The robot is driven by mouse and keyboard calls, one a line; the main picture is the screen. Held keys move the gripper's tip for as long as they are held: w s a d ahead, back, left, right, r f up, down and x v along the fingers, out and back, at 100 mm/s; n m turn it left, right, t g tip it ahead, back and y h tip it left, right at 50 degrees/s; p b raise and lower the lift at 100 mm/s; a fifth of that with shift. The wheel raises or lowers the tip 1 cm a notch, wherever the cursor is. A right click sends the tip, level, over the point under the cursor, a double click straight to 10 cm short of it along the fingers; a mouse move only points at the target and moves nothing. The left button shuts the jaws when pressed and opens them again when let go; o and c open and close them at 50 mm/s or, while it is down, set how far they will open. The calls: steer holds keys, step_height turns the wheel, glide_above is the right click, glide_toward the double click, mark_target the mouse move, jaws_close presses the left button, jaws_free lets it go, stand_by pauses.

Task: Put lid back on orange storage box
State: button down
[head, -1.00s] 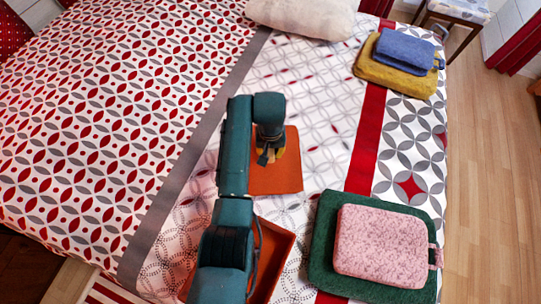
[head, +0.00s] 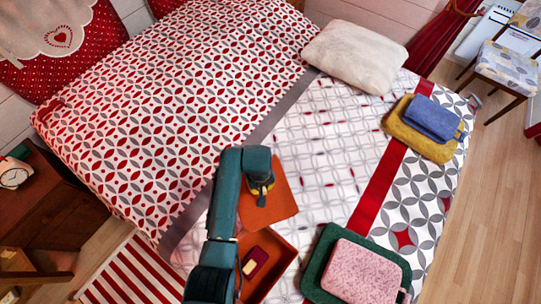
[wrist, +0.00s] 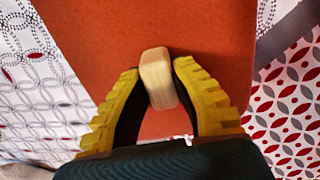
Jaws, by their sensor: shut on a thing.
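The orange lid (head: 284,203) is a flat panel with a pale wooden handle (wrist: 158,78). My gripper (head: 262,192) is above the lid, with its yellow ribbed fingers shut on the handle, one on each side. In the wrist view, the lid (wrist: 205,30) fills the middle under the fingers. I cannot tell whether the lid touches the bed or is slightly raised. The open orange storage box (head: 283,262) is on the bed just in front of the lid, partly hidden by my arm. A dark red item (head: 255,262) with a yellowish edge lies inside it.
A pink pouch (head: 362,270) lies on a green one (head: 318,262) right of the box. A blue pouch (head: 433,118) lies on a yellow one (head: 412,143) farther back. A cream pillow (head: 355,55) is behind. The patterned bed between them is clear.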

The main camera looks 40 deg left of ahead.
steer(key=s+d+r+p, duration=0.2)
steer(key=s+d+p, duration=0.45)
steer(key=s, duration=0.35)
steer(key=s+d+r+p, duration=0.2)
steer(key=s+d+p, duration=0.45)
steer(key=s, duration=0.35)
steer(key=f+b, duration=0.5)
steer(key=shift+s+a+f, duration=0.2)
steer(key=shift+a, duration=0.05)
steer(key=shift+f+b, duration=0.6)
steer(key=shift+f, duration=0.2)
steer(key=shift+r+p, duration=0.1)
steer(key=shift+p, duration=0.55)
steer(key=shift+f+p, duration=0.2)
steer(key=shift+p, duration=0.15)
stand_by(0.4)
